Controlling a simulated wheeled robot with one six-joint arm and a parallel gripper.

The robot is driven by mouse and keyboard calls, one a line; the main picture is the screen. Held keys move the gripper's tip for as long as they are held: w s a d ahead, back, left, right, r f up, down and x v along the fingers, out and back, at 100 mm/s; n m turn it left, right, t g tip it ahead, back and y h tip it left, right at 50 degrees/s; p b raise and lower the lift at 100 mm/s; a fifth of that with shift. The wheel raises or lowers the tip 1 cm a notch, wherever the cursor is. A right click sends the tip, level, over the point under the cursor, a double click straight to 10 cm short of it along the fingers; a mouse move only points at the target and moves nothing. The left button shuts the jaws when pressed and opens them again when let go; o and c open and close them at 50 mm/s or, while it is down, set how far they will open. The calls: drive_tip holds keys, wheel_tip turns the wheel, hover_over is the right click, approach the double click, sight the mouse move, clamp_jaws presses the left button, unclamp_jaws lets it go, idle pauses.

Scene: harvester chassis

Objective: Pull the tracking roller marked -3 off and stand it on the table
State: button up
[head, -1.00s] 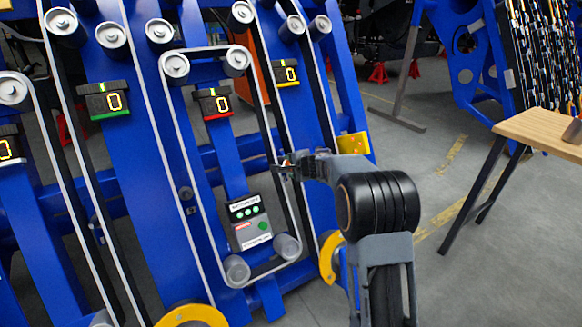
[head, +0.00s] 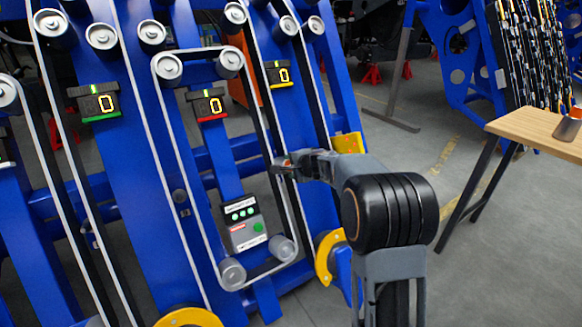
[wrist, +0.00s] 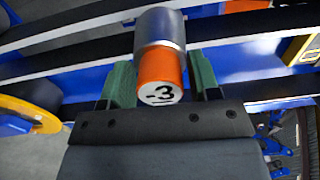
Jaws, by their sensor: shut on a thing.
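The tracking roller marked -3 (wrist: 161,68) shows in the wrist view as a grey cylinder with an orange band and a white end face reading -3. My gripper (wrist: 161,88) has its green fingers closed on either side of the orange band. In the head view my gripper (head: 283,166) is beside the right run of the middle belt loop, and only a small orange spot shows at its tip. The roller's far end lies in front of the belts in the wrist view; I cannot tell whether it is still seated. The wooden table (head: 530,123) is at the right.
The blue chassis (head: 140,150) fills the left, with belts, pulleys and several displays reading 0. A grey control box (head: 243,226) sits below my gripper. Open floor lies between chassis and table.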

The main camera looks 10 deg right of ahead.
drive_tip(key=shift+v, duration=2.35)
drive_tip(key=shift+r, duration=0.1)
